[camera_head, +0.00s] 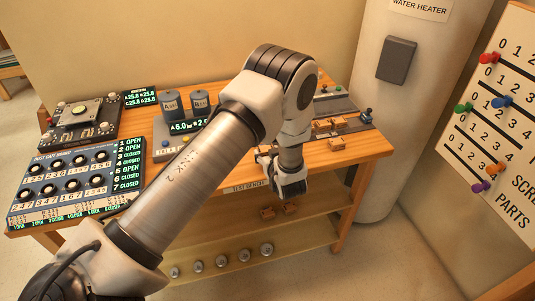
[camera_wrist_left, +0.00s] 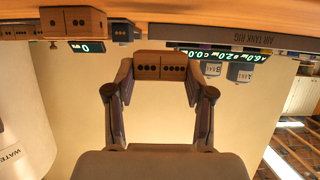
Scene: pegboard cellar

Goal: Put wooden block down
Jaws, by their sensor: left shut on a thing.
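My left gripper (camera_head: 274,168) is at the front edge of the wooden bench (camera_head: 371,147), by the "TEST BENCH" label. In the left wrist view, its two fingers (camera_wrist_left: 160,84) are closed on the ends of a brown wooden block (camera_wrist_left: 160,66) with dark dots on its face. The block is held level between the fingertips, close to the bench top. I cannot tell whether it touches the bench. In the head view the gripper and arm mostly hide it. Another dotted block (camera_wrist_left: 73,22) stands beside it in the wrist view. My right gripper is not in view.
Several wooden blocks (camera_head: 330,124) stand at the bench's right. A dust gate panel (camera_head: 75,182) and two grey tanks (camera_head: 171,106) are at the left and middle. The lower shelf (camera_head: 225,239) holds several metal pieces. A white water heater (camera_head: 392,120) stands right of the bench.

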